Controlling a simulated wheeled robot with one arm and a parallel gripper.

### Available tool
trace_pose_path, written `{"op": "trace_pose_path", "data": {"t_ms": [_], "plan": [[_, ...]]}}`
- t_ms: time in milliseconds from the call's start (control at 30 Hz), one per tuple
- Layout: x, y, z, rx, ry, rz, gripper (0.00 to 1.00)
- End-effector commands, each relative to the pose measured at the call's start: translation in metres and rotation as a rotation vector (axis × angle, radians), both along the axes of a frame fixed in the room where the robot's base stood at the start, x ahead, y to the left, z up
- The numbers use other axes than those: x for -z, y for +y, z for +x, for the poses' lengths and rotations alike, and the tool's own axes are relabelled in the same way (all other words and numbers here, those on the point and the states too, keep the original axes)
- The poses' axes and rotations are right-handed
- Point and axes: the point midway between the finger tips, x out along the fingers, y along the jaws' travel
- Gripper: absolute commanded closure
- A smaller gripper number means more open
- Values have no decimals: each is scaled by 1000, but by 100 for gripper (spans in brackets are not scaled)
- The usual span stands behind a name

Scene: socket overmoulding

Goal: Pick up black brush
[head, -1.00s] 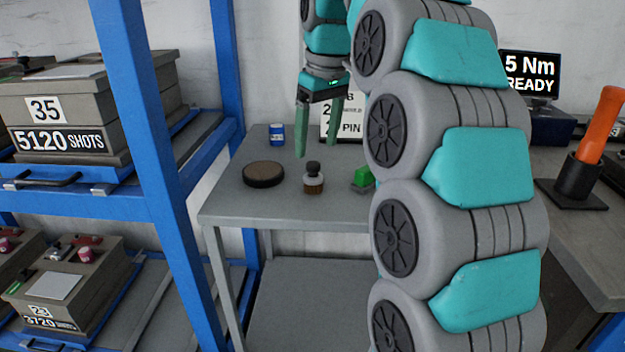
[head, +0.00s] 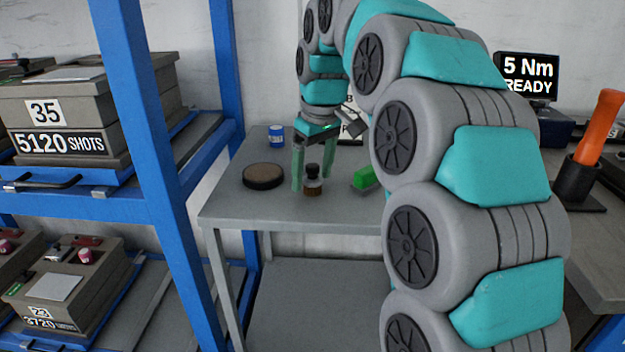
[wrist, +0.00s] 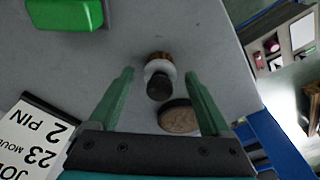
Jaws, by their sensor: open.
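The black brush (head: 313,180) stands upright on the small grey table (head: 235,206), with a black knob on top, a pale collar and brown bristles at the base. It also shows in the wrist view (wrist: 158,82), ahead of and between the fingers. My gripper (head: 313,184) is open and points down, with its two green fingers on the left and right of the brush in the head view. In the wrist view my gripper (wrist: 158,82) is empty.
A round brown-topped disc (head: 263,175) lies left of the brush. A green block (head: 365,178) lies to its right. A blue can (head: 276,136) and a job sign (head: 350,128) stand behind. A blue rack (head: 165,150) rises on the left. The front table edge is bare.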

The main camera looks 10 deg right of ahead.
Motion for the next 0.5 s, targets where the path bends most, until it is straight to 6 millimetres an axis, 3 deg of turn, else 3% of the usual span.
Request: {"op": "trace_pose_path", "data": {"t_ms": [233,500], "plan": [[2,0,0,0,-1,0,19],[2,0,0,0,0,0,50]]}}
